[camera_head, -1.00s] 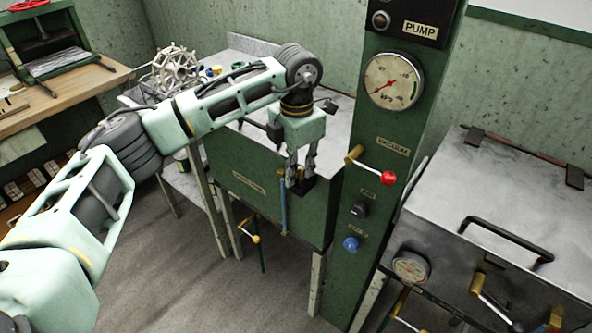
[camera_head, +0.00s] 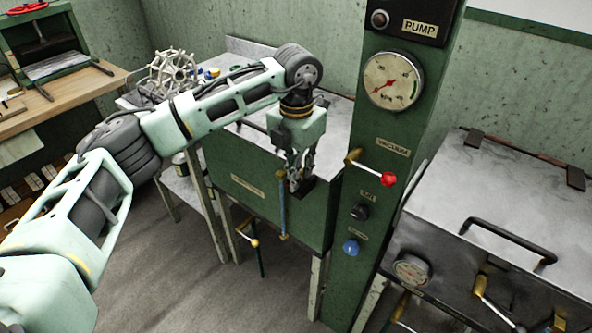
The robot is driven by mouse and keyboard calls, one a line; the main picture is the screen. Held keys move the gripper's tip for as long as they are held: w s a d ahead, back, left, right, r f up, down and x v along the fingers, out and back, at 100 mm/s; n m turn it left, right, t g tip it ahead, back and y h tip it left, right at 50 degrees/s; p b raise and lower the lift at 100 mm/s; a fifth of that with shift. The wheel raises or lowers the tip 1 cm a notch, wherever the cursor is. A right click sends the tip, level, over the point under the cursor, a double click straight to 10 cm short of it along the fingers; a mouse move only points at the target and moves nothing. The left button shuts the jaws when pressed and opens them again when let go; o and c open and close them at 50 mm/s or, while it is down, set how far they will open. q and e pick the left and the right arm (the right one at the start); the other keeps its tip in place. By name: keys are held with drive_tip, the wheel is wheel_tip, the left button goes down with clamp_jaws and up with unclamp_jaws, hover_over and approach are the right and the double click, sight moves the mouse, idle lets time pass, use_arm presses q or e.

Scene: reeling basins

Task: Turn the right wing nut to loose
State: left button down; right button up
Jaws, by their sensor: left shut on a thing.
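My left gripper (camera_head: 297,182) points down at the front right edge of the green box with a grey lid. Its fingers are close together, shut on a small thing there. That thing is where the right wing nut would be, but the fingers hide nearly all of it, so its turn cannot be read. A dark bracket (camera_head: 309,190) sits on the box edge just right of the fingertips. The green box front (camera_head: 250,190) carries a label plate. My right gripper is not in view.
A green pump column (camera_head: 385,135) with a gauge, a red-knobbed lever (camera_head: 388,180) and a blue knob (camera_head: 351,247) stands close right of my gripper. A thin blue rod (camera_head: 283,210) hangs before the box. A grey-lidded chest (camera_head: 500,205) is at right.

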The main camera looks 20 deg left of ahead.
use_arm(q)
drive_tip(key=shift+d, duration=0.1)
drive_tip(key=c, duration=1.9)
unclamp_jaws()
drive_tip(key=shift+o, duration=0.2)
drive_tip(key=shift+r, duration=0.25)
wheel_tip(320, 180, up, 12)
drive_tip(key=shift+f, duration=0.2)
drive_tip(key=shift+s+f, duration=0.1)
